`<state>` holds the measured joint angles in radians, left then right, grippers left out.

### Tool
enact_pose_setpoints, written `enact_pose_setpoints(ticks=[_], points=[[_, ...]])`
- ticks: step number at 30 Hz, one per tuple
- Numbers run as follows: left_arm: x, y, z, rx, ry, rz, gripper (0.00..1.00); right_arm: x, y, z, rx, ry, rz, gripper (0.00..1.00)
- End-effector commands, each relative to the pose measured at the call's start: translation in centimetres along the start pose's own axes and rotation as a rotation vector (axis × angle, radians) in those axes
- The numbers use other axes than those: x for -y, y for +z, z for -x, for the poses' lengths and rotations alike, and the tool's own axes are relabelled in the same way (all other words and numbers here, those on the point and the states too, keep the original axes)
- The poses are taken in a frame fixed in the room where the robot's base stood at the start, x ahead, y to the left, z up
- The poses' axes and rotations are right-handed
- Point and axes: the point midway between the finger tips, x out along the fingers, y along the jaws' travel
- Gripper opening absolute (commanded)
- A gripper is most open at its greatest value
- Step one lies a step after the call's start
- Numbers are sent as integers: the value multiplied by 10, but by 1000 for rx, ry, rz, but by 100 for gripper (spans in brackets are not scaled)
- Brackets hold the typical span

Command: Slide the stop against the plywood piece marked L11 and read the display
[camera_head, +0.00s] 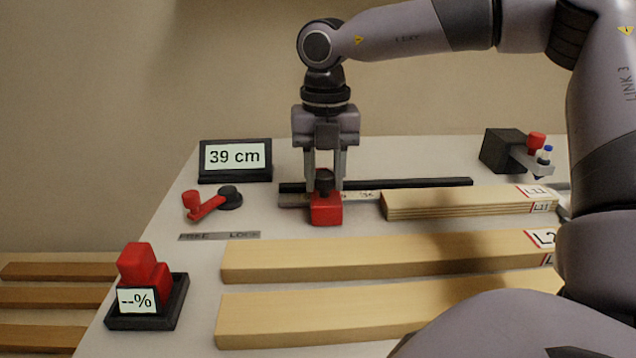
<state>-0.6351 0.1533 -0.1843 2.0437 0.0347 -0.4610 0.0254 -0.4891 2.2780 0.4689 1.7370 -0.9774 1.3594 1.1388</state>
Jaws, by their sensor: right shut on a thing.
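The red stop (326,209) with a dark knob sits on the rail (410,184) at the back of the bench. My right gripper (325,180) comes from above and is shut on the stop's knob. The plywood piece marked L11 (460,203) lies along the rail to the right of the stop, with a visible gap between its left end and the stop. The display (236,156) at the back left reads 39 cm. My left gripper is not in view.
A red lever (208,206) stands by a FREE/LOCK plate (219,236). A board marked L2 (380,257) and another board (310,318) lie in front. A red block device (144,280) reading --% is front left. A dark box (503,150) stands back right. My right arm covers the right side.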

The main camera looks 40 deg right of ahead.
Motion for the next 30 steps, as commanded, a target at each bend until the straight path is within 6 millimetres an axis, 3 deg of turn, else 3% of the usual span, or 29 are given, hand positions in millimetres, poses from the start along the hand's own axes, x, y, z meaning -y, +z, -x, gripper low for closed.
enact_pose_setpoints(ticks=[30], points=[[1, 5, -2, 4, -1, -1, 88, 61, 1, 1, 3, -1, -1, 19]])
